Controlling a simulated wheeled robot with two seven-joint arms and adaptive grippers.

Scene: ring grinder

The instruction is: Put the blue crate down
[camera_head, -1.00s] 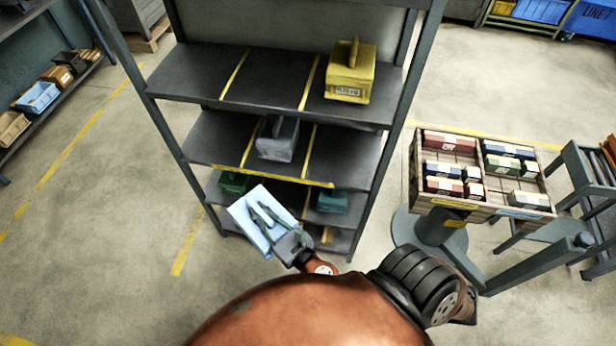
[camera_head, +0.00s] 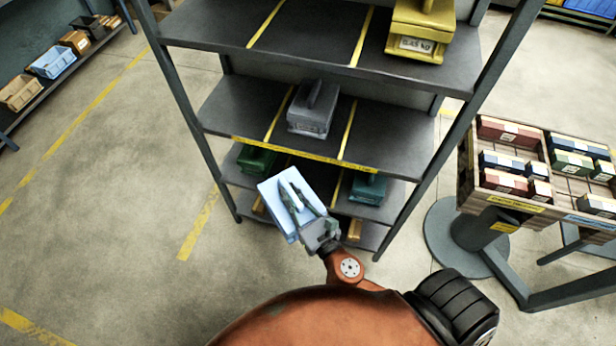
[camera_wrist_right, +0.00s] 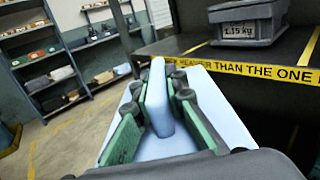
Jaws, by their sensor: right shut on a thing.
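The light blue crate (camera_head: 277,215) is in my right gripper (camera_head: 296,198), in front of the shelf rack's lower shelves. In the right wrist view my right gripper (camera_wrist_right: 160,105) has its green-padded fingers on either side of the crate's upright blue handle (camera_wrist_right: 159,98). The crate's pale top (camera_wrist_right: 222,112) spreads out below and beyond the fingers. The crate is slightly turned and held off the floor. Its underside is hidden. My left gripper is in neither view.
The rack holds a yellow crate (camera_head: 420,30) on the top visible shelf, a grey crate (camera_head: 313,110) in the middle, and green (camera_head: 256,158) and teal (camera_head: 368,188) crates lower, with a gap between these. A wooden tray of boxes (camera_head: 540,205) stands at right.

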